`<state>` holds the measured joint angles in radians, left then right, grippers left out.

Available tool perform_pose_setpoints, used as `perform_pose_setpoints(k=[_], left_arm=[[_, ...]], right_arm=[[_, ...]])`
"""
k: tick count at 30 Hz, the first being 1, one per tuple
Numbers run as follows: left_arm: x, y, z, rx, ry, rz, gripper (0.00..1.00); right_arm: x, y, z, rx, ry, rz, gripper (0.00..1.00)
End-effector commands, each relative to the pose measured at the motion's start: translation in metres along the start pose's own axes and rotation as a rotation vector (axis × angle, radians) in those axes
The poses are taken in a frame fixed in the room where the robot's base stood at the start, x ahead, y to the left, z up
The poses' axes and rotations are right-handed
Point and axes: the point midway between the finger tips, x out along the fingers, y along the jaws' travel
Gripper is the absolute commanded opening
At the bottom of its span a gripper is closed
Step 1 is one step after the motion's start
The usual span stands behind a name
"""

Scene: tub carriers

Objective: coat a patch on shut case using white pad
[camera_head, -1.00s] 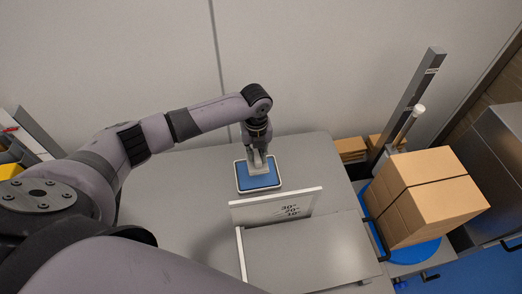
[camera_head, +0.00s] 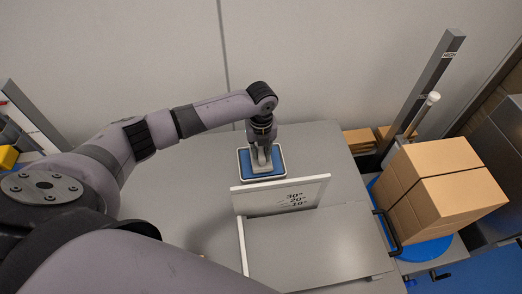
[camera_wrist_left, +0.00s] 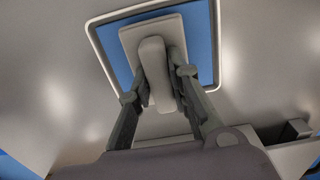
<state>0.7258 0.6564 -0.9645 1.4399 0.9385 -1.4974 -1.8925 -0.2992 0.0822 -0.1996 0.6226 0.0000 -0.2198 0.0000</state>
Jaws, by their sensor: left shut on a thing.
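My left gripper (camera_head: 262,152) is shut on the handle of the white pad (camera_head: 262,168), which looks light grey here. The pad is over a white-rimmed shallow tray (camera_head: 284,162) with a blue inside, on the grey table. In the left wrist view the pad (camera_wrist_left: 128,38) lies within the outline of the tray (camera_wrist_left: 216,45), with the gripper fingers (camera_wrist_left: 160,85) on both sides of its handle. I cannot tell whether the pad touches the blue. The shut case, a brown taped carton (camera_head: 445,185), stands at the right. My right gripper is out of view.
The carton stands on a blue round plate (camera_head: 428,252) beside a tall grey post (camera_head: 424,88). A white upright board with numbers (camera_head: 262,198) stands in front of the tray, beside a grey panel (camera_head: 315,248). The table left of the tray is clear.

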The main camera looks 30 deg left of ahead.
Motion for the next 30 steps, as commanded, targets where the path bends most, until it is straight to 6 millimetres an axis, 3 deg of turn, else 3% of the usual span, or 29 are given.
perform_pose_setpoints(k=[5,30], left_arm=[[-0.0004,0.0,0.0002,0.0,0.0,0.0,0.0],[0.0067,-0.0001,-0.0001,0.0,0.0,0.0,0.0]], right_arm=[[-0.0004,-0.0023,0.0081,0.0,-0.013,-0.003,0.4],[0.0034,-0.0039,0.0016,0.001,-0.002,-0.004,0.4]])
